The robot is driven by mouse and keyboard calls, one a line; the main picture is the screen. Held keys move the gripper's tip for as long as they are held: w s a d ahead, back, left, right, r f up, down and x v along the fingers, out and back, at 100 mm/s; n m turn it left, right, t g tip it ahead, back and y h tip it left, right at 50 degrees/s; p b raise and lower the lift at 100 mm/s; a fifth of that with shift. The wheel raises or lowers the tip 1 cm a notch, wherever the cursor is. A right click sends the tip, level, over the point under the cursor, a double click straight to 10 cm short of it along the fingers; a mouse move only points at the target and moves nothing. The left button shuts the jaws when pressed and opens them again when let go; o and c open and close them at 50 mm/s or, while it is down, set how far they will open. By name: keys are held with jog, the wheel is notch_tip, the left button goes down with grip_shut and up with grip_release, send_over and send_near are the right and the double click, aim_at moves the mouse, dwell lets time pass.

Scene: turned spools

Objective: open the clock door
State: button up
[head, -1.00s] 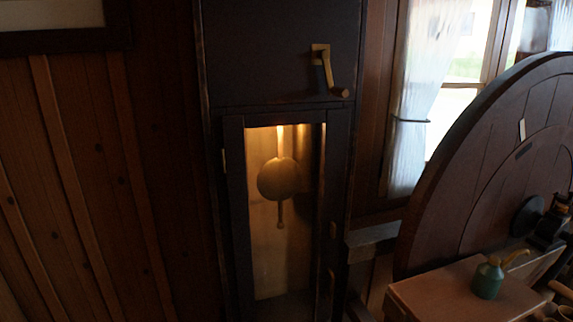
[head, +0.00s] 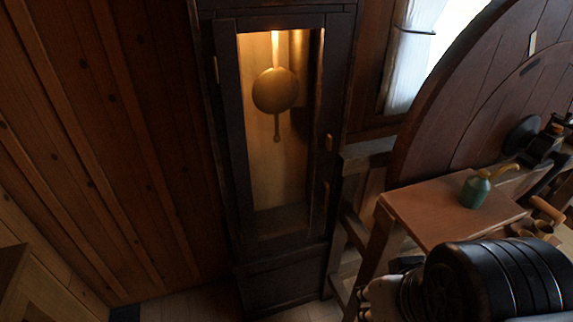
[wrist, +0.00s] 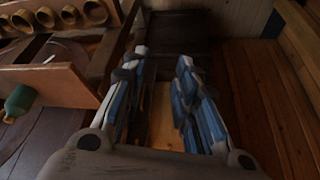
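The tall dark clock stands against the wall in the head view, with its long clock door (head: 230,130) looking shut. Through the glass I see a lit interior with a round brass pendulum (head: 275,90). A yellowish patch, perhaps the clock's lit glass, shows between the fingers. The knob cannot be made out there.
A bench (head: 440,205) with a green oil can (head: 475,189) stands right of the clock, before a large dark wooden wheel (head: 480,110). My black arm crosses the lower right. A wooden piece (head: 12,285) stands at lower left. Some floor shows before the clock.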

jog(key=n+t+y+p, duration=0.1)
jog(key=t+y+p, duration=0.1)
jog(key=t+p, duration=1.1)
send_over(325, 209)
jog(key=f, duration=2.2)
jog(key=shift+w+d+f, duration=0.1)
jog(key=shift+w+f, duration=0.2)
jog(key=shift+f, duration=0.1)
